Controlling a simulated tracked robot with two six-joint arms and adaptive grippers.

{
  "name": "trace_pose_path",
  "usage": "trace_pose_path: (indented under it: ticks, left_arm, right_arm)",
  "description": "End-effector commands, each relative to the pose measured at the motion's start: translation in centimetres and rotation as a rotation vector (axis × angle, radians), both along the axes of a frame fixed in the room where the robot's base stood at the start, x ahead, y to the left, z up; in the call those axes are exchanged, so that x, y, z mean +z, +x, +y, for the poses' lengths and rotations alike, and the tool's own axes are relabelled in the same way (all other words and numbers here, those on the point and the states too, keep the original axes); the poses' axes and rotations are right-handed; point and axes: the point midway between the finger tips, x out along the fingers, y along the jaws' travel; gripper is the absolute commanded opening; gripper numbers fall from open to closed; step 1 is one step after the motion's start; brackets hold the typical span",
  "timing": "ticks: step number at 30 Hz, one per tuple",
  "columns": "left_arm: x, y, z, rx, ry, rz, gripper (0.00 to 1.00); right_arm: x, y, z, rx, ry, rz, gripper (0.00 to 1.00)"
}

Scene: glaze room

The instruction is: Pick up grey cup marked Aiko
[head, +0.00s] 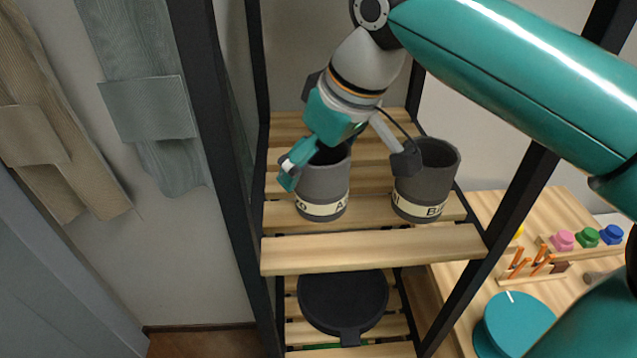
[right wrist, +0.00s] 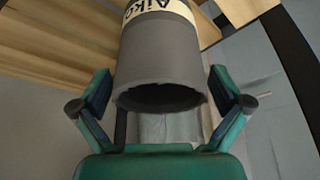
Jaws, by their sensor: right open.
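The grey cup marked Aiko (head: 324,186) stands upright on the slatted wooden shelf, its pale name band partly readable. In the right wrist view the same cup (right wrist: 160,62) shows upside down in the picture, with "Aiko" on its band. My right gripper (head: 346,166) is open, with one finger left of this cup and the other to its right, near a darker cup. In the right wrist view my right gripper (right wrist: 160,90) has its fingers apart on both sides of the cup's rim, with gaps visible. My left gripper is not seen.
The darker grey cup (head: 426,181) with a partly readable band stands close on the right. Black rack posts (head: 513,215) flank the shelf. A black round lidded thing (head: 343,303) is on the shelf below. A wooden table with a teal disc (head: 512,322) and coloured pots stands right.

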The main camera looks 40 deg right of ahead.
Motion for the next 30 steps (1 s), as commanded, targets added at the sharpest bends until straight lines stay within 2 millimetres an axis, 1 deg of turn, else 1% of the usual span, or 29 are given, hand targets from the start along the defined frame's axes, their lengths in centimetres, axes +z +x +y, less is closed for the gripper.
trace_pose_path:
  ticks: [1,3,10,22,30]
  left_arm:
    - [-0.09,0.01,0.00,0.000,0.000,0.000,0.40]
    - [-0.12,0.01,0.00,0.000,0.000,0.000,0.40]
    - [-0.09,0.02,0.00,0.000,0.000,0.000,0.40]
    - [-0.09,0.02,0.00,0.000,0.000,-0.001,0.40]
    - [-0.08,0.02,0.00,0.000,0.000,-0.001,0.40]
  right_arm:
    - [-0.56,0.14,-0.01,-0.001,0.000,0.003,1.00]
    - [-0.87,0.30,0.02,-0.001,0.000,0.001,1.00]
    - [-0.92,0.34,0.02,-0.001,0.000,0.000,1.00]
    - [-0.90,0.31,-0.03,-0.002,0.000,-0.001,0.33]
    - [-0.79,0.30,-0.06,-0.003,0.001,-0.002,0.32]
